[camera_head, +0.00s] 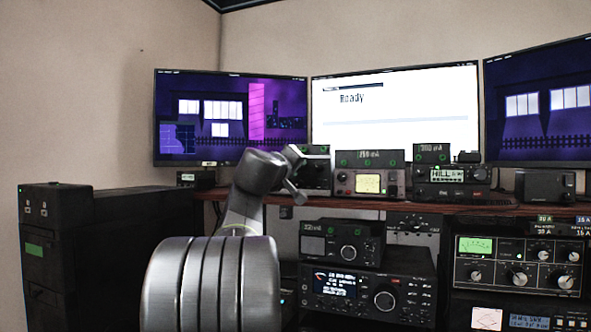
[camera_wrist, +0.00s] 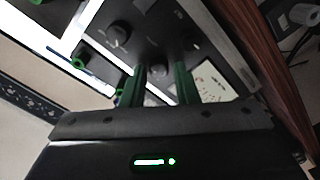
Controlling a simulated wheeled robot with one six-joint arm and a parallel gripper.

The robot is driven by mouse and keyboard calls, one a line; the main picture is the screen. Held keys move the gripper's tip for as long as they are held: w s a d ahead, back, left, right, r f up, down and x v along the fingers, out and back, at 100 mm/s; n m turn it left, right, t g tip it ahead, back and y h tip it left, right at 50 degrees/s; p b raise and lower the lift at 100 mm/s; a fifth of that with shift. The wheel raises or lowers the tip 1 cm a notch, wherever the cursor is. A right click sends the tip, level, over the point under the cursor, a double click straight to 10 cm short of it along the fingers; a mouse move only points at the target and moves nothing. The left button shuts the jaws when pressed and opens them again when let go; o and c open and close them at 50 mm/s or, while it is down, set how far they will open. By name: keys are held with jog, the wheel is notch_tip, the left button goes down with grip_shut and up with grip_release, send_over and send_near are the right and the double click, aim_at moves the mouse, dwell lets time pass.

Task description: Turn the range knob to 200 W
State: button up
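In the wrist view my gripper (camera_wrist: 161,72) points at a dark front panel (camera_wrist: 150,35) with several round black knobs. Its two green fingers are apart, with a gap between them. One knob (camera_wrist: 157,71) shows in that gap, partly hidden by the fingers; I cannot tell whether they touch it. Another knob (camera_wrist: 118,34) is farther up the panel. A pale meter (camera_wrist: 210,82) is right of the fingers. The panel lettering is too small to read, so I cannot tell which is the range knob or its setting. In the head view my gripper is near a black unit (camera_head: 316,172) on the shelf.
A wooden shelf edge (camera_head: 470,209) runs below the upper units. A unit with a lit yellow meter (camera_head: 369,183) stands to the right. Radios (camera_head: 366,284) and a metered tuner box (camera_head: 517,264) sit below. Monitors (camera_head: 395,110) stand behind. A black cabinet (camera_head: 105,240) is at left.

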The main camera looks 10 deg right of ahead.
jog(key=v, duration=1.3)
jog(key=shift+s+a+b, duration=0.25)
jog(key=shift+s+b, duration=0.05)
jog(key=shift+b, duration=0.05)
jog(key=shift+w, duration=0.1)
jog(key=x, duration=1.3)
jog(key=shift+w+d+p, duration=0.25)
jog(key=shift+d+p, duration=0.05)
jog(key=shift+p, duration=0.1)
jog(key=s+a+n+p, duration=0.7)
jog(key=s+n+p, duration=0.1)
jog(key=s, duration=0.2)
jog(key=shift+s+a, duration=0.15)
jog(key=shift+s, duration=0.1)
dwell(1.6)
